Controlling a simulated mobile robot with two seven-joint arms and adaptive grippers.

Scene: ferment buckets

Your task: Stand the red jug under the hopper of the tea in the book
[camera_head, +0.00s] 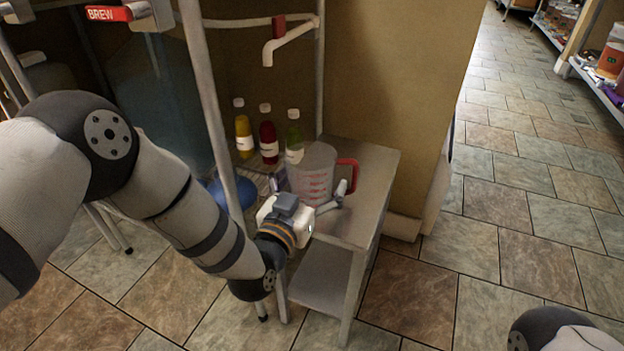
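The red jug, a clear pitcher (312,175) with red markings and a red handle (350,172), stands upright on a small grey side table (372,190). My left gripper (338,196) reaches in from the left, in front of the jug. Its fingertips are just below the red handle. I cannot tell whether they touch the handle or how far they are apart. My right gripper is out of view; only part of my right arm shows at the bottom right corner. I cannot make out a book or a labelled tea hopper.
A red BREW sign (108,13) is at upper left. A metal post (207,95) rises left of the table. Tiled floor at right is clear.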

